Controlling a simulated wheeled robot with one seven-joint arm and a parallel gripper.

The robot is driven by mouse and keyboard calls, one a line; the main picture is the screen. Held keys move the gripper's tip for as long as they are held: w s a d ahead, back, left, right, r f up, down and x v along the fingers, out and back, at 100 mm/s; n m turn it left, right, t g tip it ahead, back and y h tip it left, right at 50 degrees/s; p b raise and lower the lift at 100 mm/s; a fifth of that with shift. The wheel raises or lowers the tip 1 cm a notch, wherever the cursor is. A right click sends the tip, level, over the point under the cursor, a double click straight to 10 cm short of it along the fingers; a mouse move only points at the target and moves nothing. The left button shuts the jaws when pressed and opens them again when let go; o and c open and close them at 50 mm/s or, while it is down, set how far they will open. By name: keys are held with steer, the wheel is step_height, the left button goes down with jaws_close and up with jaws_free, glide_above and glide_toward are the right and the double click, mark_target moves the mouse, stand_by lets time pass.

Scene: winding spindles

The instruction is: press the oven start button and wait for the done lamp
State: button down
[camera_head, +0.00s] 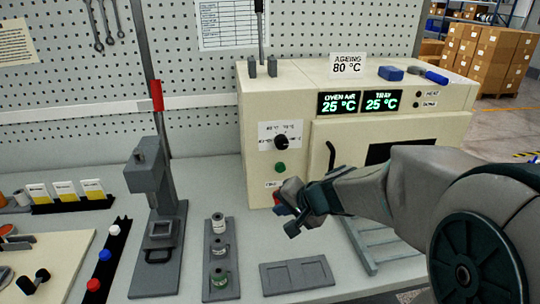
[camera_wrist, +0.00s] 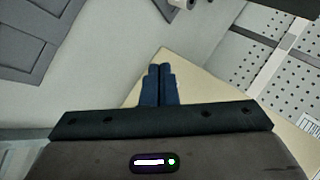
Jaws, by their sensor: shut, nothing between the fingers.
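The oven (camera_head: 257,112) is a cream box at the back of the bench. Its front has a black dial (camera_head: 281,141) with a green button (camera_head: 280,168) below it. The displays (camera_head: 360,102) read oven air 25 °C and tray 25 °C. The done lamp (camera_head: 416,105), under the heat lamp (camera_head: 417,94), looks dark. My gripper (camera_head: 293,207) is in front of the oven's lower front, below and slightly right of the green button. In the wrist view its blue fingers (camera_wrist: 161,73) are together and empty, over a cream surface. Contact with the oven cannot be told.
A curved door handle (camera_head: 331,155) stands out above my wrist. A grey rack (camera_head: 370,245) lies below my arm. A press (camera_head: 150,180) with a red-handled lever, a spool holder (camera_head: 219,293) and a flat grey tray (camera_head: 297,276) stand left and in front. Wall tools hang behind.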

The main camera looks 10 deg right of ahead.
steer(key=w+d+m+t+h, duration=0.1)
steer(key=w+d+m, duration=0.2)
steer(key=w, duration=0.1)
steer(key=shift+w+d+t+p, duration=0.3)
steer(key=shift+w+d, duration=0.05)
steer(key=shift+d, duration=0.05)
steer(key=p, duration=0.2)
glide_toward(279, 172)
steer(key=shift+w+a+f, duration=0.35)
steer(key=shift+w+f, duration=0.1)
steer(key=shift+f, duration=0.3)
steer(key=shift+w+a+f, duration=0.3)
steer(key=shift+w+f, duration=0.15)
steer(key=shift+f, duration=0.3)
steer(key=shift+w+a+f, duration=0.35)
steer(key=shift+w+f, duration=0.1)
steer(key=shift+f, duration=0.25)
steer(key=shift+w+b, duration=0.35)
steer(key=shift+w, duration=0.05)
steer(key=shift+w, duration=0.45)
stand_by(0.7)
steer(key=shift+s, duration=0.1)
steer(key=shift+s+b, duration=0.6)
steer(key=shift+s, duration=0.2)
